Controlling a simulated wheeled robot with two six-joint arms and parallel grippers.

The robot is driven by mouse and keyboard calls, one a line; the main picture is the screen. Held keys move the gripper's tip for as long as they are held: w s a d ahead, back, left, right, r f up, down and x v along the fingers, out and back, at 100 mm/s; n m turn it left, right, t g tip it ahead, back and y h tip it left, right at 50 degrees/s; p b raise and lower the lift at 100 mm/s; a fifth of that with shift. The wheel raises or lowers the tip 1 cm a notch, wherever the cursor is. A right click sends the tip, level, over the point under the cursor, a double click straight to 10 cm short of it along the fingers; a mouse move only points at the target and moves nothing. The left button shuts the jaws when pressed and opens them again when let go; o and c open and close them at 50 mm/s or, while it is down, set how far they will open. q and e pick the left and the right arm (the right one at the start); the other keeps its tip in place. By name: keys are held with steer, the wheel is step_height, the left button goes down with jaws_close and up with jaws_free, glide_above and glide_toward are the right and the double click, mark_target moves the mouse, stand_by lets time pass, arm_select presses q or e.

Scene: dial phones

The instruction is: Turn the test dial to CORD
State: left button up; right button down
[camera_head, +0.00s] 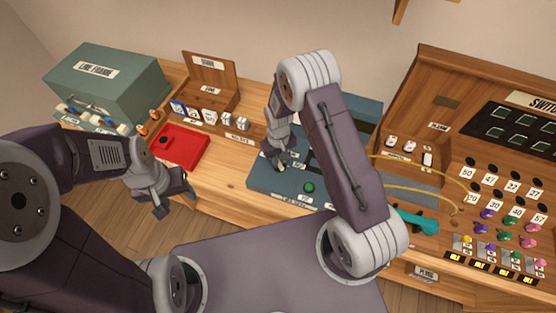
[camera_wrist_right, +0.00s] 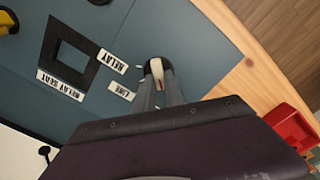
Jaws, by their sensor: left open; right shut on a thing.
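The test panel (camera_head: 262,182) is a blue-grey board on the bench in the middle of the head view. The test dial (camera_wrist_right: 157,67) is a small ivory knob with a reddish mark on a dark base. My right gripper (camera_wrist_right: 160,80) is shut on the dial from above; it also shows over the panel in the head view (camera_head: 281,165). Labels LINE (camera_wrist_right: 122,91) and RELAY (camera_wrist_right: 113,61) read upside down beside the dial in the wrist view. I cannot make out a CORD label, and the fingers hide part of the dial. My left gripper (camera_head: 178,198) is open and empty, left of the panel.
A red tray (camera_head: 178,150) lies on the bench to the left, with a green line-frame box (camera_head: 105,80) behind it. A green button (camera_head: 309,187) is on the panel's front. The wooden switchboard (camera_head: 470,150) with yellow cords and plugs stands at right.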

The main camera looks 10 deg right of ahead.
steer(key=m, duration=0.4)
steer(key=shift+w+d+m, duration=0.1)
steer(key=shift+d+m, duration=0.1)
steer(key=shift+m, duration=0.5)
steer(key=c, duration=1.4)
jaws_free()
steer(key=shift+c, duration=0.2)
step_height(320, 180, up, 9)
steer(key=b, duration=0.1)
steer(key=shift+b, duration=0.4)
steer(key=shift+d+r, duration=0.1)
